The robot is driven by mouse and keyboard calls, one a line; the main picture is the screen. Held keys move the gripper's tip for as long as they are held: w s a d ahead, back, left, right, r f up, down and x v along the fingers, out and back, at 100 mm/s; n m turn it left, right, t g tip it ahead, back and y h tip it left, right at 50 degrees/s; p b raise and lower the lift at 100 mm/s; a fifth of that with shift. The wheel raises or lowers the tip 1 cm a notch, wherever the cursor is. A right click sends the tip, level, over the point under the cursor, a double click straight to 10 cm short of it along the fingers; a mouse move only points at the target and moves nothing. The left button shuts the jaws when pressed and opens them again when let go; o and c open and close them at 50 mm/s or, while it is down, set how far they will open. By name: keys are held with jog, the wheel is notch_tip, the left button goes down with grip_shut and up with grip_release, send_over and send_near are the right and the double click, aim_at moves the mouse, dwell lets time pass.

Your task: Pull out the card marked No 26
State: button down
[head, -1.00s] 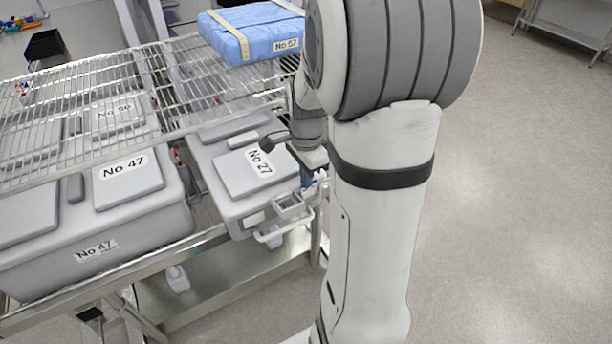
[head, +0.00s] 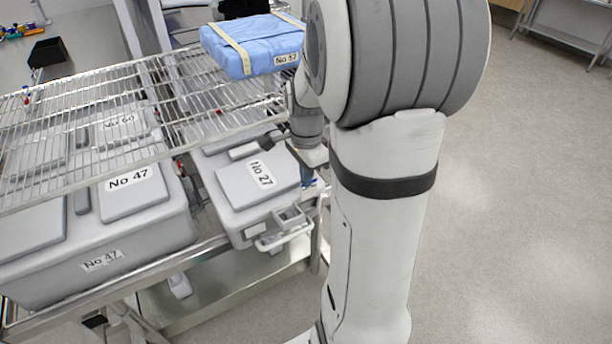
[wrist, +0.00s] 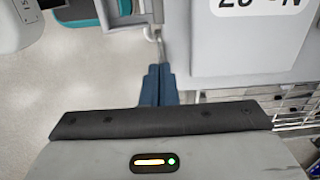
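No card legibly marked No 26 shows in either view. In the head view a grey lidded bin (head: 232,190) carries a label No 27 (head: 261,174). It has a small square frame (head: 290,217) and a pale handle (head: 283,238) at its near end. My gripper is mostly hidden behind my arm, at the bin's right side. In the wrist view the two blue fingers of my gripper (wrist: 158,86) lie together, with nothing visible between them. They are beside a grey surface (wrist: 245,65) with a cut-off, upside-down label (wrist: 258,5).
A larger grey bin labelled No 47 (head: 150,235) stands left. A wire shelf (head: 120,110) extends above the bins. A blue wrapped pack labelled No 57 (head: 255,45) sits at the shelf's far end. Open floor (head: 530,200) lies right of my arm.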

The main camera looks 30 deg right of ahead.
jog(key=shift+r+p, duration=1.05)
jog(key=shift+r, duration=0.55)
jog(key=shift+s+f, duration=0.1)
